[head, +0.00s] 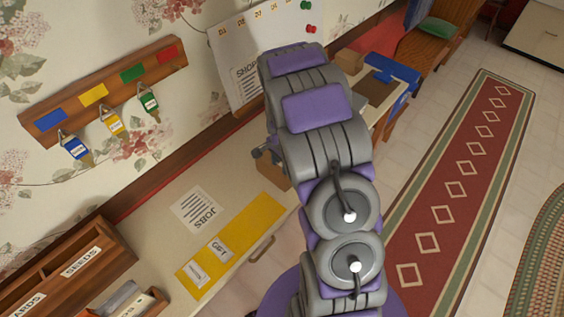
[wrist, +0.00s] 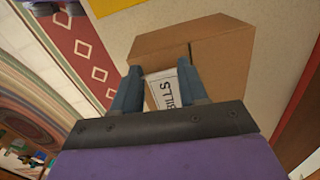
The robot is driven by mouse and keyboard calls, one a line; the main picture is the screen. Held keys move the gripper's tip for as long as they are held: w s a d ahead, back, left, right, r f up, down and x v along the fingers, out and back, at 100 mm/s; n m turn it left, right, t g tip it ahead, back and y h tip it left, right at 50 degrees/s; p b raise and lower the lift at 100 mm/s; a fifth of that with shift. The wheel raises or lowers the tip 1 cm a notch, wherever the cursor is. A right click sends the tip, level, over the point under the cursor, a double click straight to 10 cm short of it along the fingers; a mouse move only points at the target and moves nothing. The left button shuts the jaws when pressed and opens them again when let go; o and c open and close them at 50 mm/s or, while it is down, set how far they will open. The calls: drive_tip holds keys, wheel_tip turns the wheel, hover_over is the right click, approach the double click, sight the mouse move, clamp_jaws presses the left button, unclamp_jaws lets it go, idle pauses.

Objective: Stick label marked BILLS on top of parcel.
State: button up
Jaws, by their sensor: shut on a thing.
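My gripper (wrist: 160,88) is shut on the white BILLS label (wrist: 166,88), with one blue-grey finger on each side of it. The label's lettering faces the wrist camera. The brown cardboard parcel (wrist: 195,45) is right behind the label and fingertips in the wrist view. I cannot tell whether the label touches the parcel. In the head view my arm hides most of the parcel; a brown part of it (head: 272,176) shows beside the gripper (head: 266,155) on the bench.
A yellow strip (head: 240,240) with other labels and a JOBS sheet (head: 199,208) lie on the bench. A wooden SEEDS organizer (head: 70,265) stands at the left. Key tags hang from a wall rack (head: 105,90). A blue tape dispenser (head: 393,75) is beyond my arm.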

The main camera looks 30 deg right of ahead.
drive_tip(key=shift+a, duration=0.35)
drive_tip(key=o, duration=1.1)
drive_tip(key=shift+d, duration=0.35)
drive_tip(key=o, duration=0.5)
drive_tip(key=shift+a, duration=0.3)
drive_tip(key=shift+r, duration=0.1)
drive_tip(key=shift+d+r+p, duration=0.2)
drive_tip(key=shift+r+p, duration=0.1)
drive_tip(key=shift+r, duration=0.3)
drive_tip(key=shift+s+r+p, duration=0.1)
drive_tip(key=shift+r+p, duration=1.2)
drive_tip(key=shift+r, duration=1.55)
